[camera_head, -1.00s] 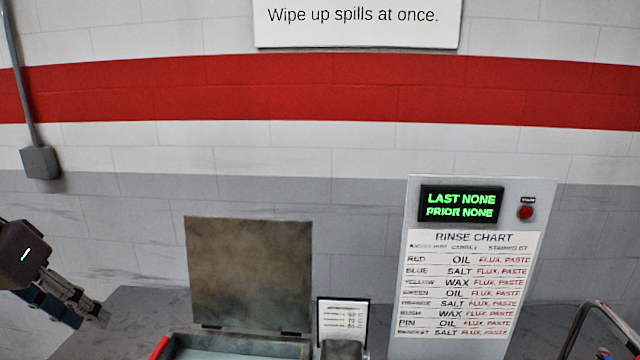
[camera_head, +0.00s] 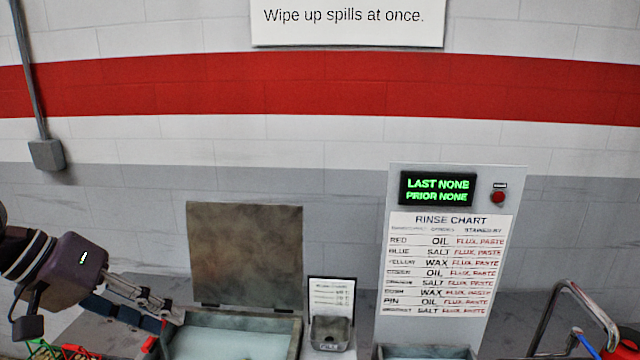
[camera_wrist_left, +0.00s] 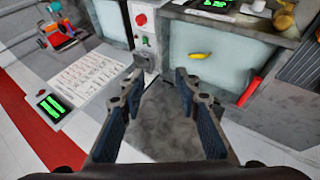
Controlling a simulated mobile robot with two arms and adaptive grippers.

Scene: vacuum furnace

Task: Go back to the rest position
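My left gripper (camera_head: 172,322) is at the lower left of the head view, by the near-left side of an open-lidded tank (camera_head: 302,335). In the left wrist view the two fingers of my left gripper (camera_wrist_left: 160,80) stand apart with nothing between them; a grey surface lies below. My right gripper is in neither view.
The tank's brown lid (camera_head: 245,255) stands upright. To its right are a small card holder (camera_head: 331,295) and a rinse chart panel (camera_head: 448,260) with a green display and red button. A curved metal tube (camera_head: 590,300) is at far right. A yellow object (camera_wrist_left: 200,56) shows in the wrist view.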

